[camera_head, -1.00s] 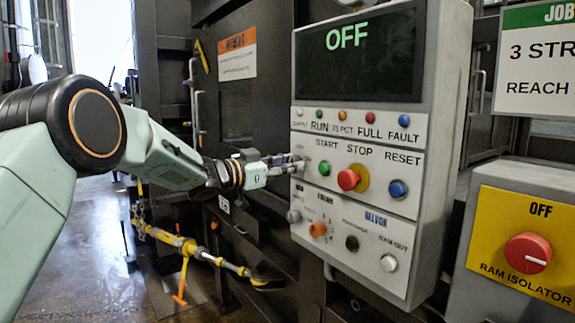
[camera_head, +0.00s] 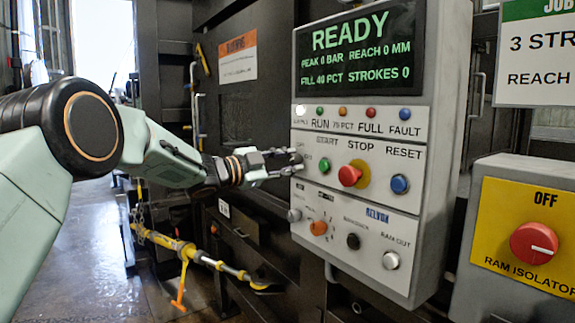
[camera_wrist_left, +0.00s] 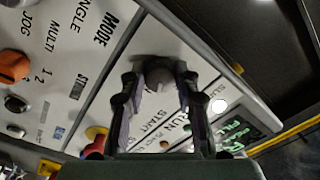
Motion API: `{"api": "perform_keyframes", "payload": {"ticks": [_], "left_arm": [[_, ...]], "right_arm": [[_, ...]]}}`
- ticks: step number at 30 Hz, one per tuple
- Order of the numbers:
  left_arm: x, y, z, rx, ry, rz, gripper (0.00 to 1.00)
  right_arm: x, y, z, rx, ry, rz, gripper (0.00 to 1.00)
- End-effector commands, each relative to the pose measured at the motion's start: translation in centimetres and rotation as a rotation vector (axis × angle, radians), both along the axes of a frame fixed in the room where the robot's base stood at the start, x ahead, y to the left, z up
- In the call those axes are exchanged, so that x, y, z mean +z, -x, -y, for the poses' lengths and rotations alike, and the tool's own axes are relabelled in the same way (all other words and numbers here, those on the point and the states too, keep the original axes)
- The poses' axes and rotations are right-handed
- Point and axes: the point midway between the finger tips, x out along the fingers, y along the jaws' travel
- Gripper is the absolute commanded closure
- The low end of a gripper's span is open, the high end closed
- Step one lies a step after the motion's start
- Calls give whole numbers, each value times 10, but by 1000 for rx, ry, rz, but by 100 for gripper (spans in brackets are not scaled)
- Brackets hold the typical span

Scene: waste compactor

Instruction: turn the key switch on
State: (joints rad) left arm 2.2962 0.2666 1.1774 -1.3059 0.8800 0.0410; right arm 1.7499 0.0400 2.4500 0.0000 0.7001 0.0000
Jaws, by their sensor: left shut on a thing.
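The grey control panel (camera_head: 408,165) hangs in the middle right of the head view, with its display (camera_head: 360,52) reading READY. My left gripper (camera_head: 292,161) reaches in from the left to the panel's left edge, beside the green START button (camera_head: 324,165). The fingers hide most of the switch in the head view. The supply lamp (camera_head: 300,110) at the panel's upper left glows white. My right gripper is out of view.
The red STOP button (camera_head: 349,176) and blue RESET button (camera_head: 399,184) are right of START. An orange selector (camera_head: 318,228) and black knob (camera_head: 353,241) sit below. A yellow isolator box (camera_head: 530,240) stands at the right. A yellow pole tool (camera_head: 190,252) hangs at the lower left.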

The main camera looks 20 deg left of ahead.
Motion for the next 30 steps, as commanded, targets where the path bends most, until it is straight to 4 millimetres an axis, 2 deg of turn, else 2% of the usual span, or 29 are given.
{"api": "perform_keyframes", "payload": {"ticks": [14, 15, 23, 30], "left_arm": [[4, 0, 0, 1, -12, 17, 100], [5, 0, 0, 1, -12, 17, 68], [3, 0, 0, 0, -11, 14, 46], [1, 0, 0, 0, -12, 11, 46]], "right_arm": [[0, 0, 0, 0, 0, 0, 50], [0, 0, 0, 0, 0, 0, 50], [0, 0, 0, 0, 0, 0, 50], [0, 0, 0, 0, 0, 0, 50]]}}
